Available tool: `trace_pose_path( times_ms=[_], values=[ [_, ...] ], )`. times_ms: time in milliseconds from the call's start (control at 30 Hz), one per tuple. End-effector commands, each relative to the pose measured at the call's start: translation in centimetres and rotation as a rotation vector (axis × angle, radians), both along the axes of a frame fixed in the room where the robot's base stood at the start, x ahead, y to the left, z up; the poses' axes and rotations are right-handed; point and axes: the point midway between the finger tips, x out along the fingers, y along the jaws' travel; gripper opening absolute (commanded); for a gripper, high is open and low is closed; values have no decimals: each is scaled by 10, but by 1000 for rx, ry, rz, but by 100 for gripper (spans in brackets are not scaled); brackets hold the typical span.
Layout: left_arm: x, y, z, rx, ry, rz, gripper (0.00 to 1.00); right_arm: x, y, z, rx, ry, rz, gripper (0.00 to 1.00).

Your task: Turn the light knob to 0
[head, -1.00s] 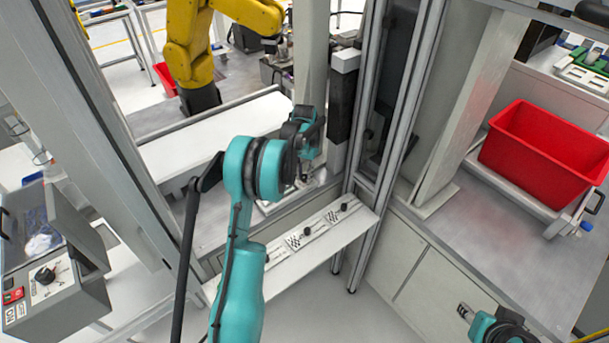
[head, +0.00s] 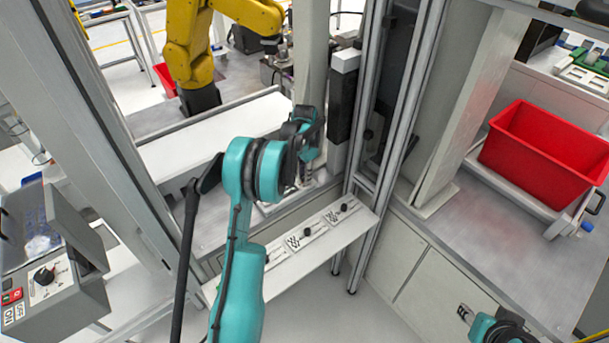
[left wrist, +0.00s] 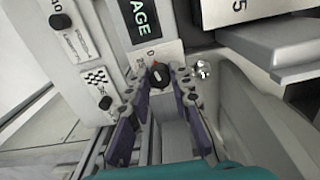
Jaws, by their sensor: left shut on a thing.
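A black round knob (left wrist: 160,75) with a white pointer line shows in the left wrist view, below a dark panel with white letters. Small marks sit beside it, one of them like a 0. My left gripper (left wrist: 161,84) is shut on this knob, with a finger on each side of it. In the head view my left gripper (head: 306,180) is at the inner end of the bench, and my own arm hides the knob there. My right gripper (head: 465,313) is at the lower right, mostly cut off, away from the knob; its opening is unclear.
A sloping white panel (head: 325,235) with several small black knobs runs below my left gripper. A metal post (head: 395,120) stands just right of it. A red bin (head: 545,150) sits on the right bench. A grey control box (head: 55,285) is at far left.

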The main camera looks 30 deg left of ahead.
Motion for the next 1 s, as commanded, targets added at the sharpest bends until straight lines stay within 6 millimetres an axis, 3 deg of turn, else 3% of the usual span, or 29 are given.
trace_pose_path(
  times_ms=[333,367,433,767,1000],
  values=[
    [0,0,0,0,-1,-2,0,0,0,0,0,0,0,40],
    [0,0,0,0,-1,-2,26,0,0,0,0,0,0,40],
    [0,0,0,0,-1,-2,42,0,0,0,0,0,0,40],
    [0,0,2,0,0,-1,42,0,0,0,0,0,0,40],
    [0,0,38,0,0,-1,42,0,0,0,0,0,0,40]
  ],
)
